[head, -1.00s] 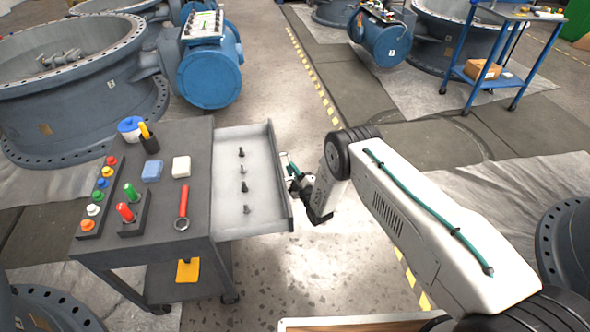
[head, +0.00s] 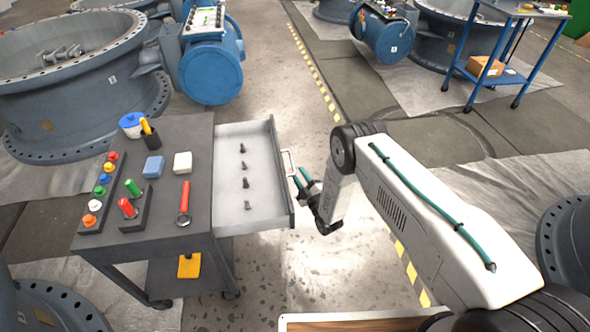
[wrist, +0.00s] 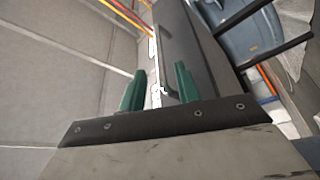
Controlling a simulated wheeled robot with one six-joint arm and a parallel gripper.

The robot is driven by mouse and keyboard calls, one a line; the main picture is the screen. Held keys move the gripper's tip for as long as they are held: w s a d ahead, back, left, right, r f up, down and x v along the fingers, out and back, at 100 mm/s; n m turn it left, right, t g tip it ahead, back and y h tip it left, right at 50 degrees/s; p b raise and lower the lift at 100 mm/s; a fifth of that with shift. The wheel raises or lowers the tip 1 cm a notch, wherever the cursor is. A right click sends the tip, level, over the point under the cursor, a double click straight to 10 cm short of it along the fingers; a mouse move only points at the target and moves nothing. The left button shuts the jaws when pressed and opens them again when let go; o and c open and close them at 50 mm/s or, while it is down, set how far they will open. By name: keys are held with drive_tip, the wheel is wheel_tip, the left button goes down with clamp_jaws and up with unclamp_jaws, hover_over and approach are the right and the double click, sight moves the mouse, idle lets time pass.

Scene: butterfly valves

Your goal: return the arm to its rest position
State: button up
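My gripper (head: 302,180), with teal fingers, is just right of the pulled-out drawer (head: 222,207) of the grey cart. The drawer's handle (head: 288,163) shows on its front, and the fingers appear apart from it. In the wrist view my gripper (wrist: 158,88) has its two green fingers spread, with nothing held between them. A dark bar-like handle on a grey panel (wrist: 190,45) lies beyond the fingers there. My white arm reaches in from the lower right of the head view, bent at the elbow.
The cart top (head: 165,215) carries a button strip, red and green handles, a wrench-like red tool, blocks and a blue-white pot. Large valve bodies (head: 75,95) stand behind, another at right (head: 570,240).

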drive_tip(key=shift+v, duration=1.15)
